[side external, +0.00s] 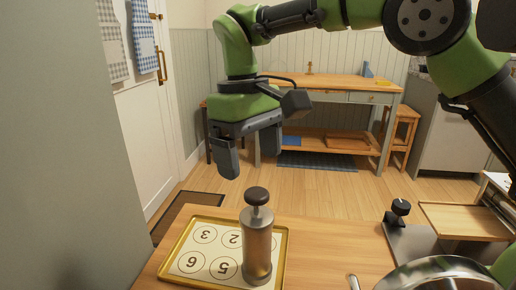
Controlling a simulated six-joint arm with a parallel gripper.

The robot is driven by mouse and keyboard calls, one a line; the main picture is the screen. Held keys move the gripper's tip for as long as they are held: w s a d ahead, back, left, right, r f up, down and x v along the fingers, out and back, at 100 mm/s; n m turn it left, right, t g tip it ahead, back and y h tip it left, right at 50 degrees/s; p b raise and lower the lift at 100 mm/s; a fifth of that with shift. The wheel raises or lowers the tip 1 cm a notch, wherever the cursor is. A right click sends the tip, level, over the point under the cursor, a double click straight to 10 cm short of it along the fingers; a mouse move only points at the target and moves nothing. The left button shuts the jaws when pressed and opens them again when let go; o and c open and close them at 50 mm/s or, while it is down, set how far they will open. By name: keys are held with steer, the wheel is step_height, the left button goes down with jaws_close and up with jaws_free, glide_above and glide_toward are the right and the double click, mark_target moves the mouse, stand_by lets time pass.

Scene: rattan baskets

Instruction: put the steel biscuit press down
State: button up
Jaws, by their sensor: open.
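The steel biscuit press (257,245) is a metal cylinder with a dark round knob on top. It stands upright at the right side of a gold-rimmed tray (165,266), on a white sheet with numbered circles. The circles 2, 3, 5 and 6 show, and the press hides part of the sheet. My gripper (253,158) is open and empty, pointing down. It is above the press in the picture, apart from its knob.
The tray lies on a wooden table (333,249). A round metal vessel (440,275) is at the front right, with a dark-knobbed device (400,210) behind it. A wooden workbench (325,84) stands across the room. Table surface between tray and vessel is clear.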

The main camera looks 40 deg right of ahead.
steer(key=shift+d+r, duration=0.1)
steer(key=shift+r, duration=0.2)
steer(key=s+d+r+m+t+y, duration=0.1)
steer(key=s+d+r+m+t, duration=0.1)
steer(key=s+d+r+t, duration=0.25)
steer(key=s+d+r+m+t+y, duration=0.1)
steer(key=s+d+r+m, duration=0.1)
steer(key=s+d+r, duration=0.45)
steer(key=s+f+m+t, duration=0.2)
steer(key=s+f, duration=0.2)
steer(key=s, duration=0.4)
steer(key=shift+d+f+t, duration=0.2)
steer(key=shift+f+t, duration=0.15)
steer(key=shift+f, duration=0.05)
steer(key=shift+o, duration=0.5)
steer(key=shift+s+d+f, duration=0.1)
steer(key=shift+s+f, duration=0.15)
steer(key=shift+s, duration=0.15)
